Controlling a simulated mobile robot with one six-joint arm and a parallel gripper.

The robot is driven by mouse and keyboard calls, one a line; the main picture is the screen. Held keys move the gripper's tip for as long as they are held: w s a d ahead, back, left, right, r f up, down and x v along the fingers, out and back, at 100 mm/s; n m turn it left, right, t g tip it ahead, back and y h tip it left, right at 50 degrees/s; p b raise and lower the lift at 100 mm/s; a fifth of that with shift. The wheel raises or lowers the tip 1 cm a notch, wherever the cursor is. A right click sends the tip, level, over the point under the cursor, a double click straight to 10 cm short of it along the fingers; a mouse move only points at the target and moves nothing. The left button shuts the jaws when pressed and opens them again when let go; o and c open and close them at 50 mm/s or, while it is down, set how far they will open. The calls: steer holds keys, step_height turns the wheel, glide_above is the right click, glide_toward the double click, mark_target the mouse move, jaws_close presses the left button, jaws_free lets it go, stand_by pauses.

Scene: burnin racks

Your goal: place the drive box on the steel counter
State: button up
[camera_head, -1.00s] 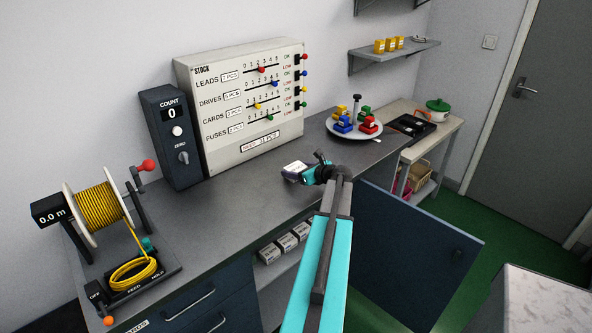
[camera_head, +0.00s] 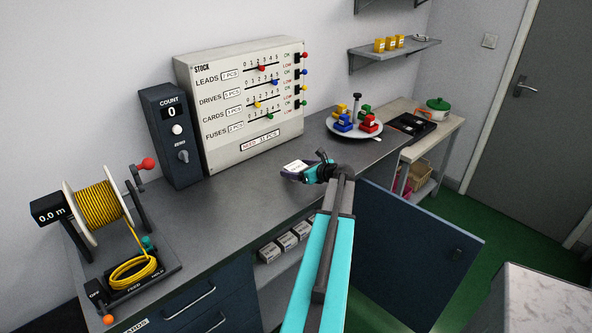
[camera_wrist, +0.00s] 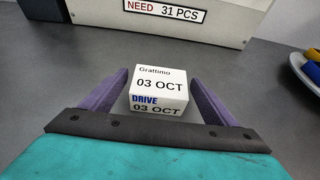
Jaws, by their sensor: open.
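The drive box (camera_wrist: 158,84) is a small white carton marked "03 OCT" and "DRIVE". It appears to rest upright on the steel counter (camera_head: 235,195), in front of the stock board; its underside is hidden. The box (camera_head: 295,166) also shows in the head view at the tip of my arm. My gripper (camera_wrist: 158,92) is open, with its purple fingers on either side of the box. The fingers look apart from the box or only just beside it.
The stock board (camera_head: 245,100) and count box (camera_head: 172,135) stand at the back. A cable reel (camera_head: 97,205) is at left, and a plate of coloured blocks (camera_head: 354,128) at right. Similar boxes (camera_head: 286,241) sit under the counter near an open cabinet door (camera_head: 410,250).

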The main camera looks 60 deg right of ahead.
steer(key=b+v, duration=0.3)
steer(key=v, duration=0.8)
steer(key=shift+s, duration=0.1)
stand_by(0.8)
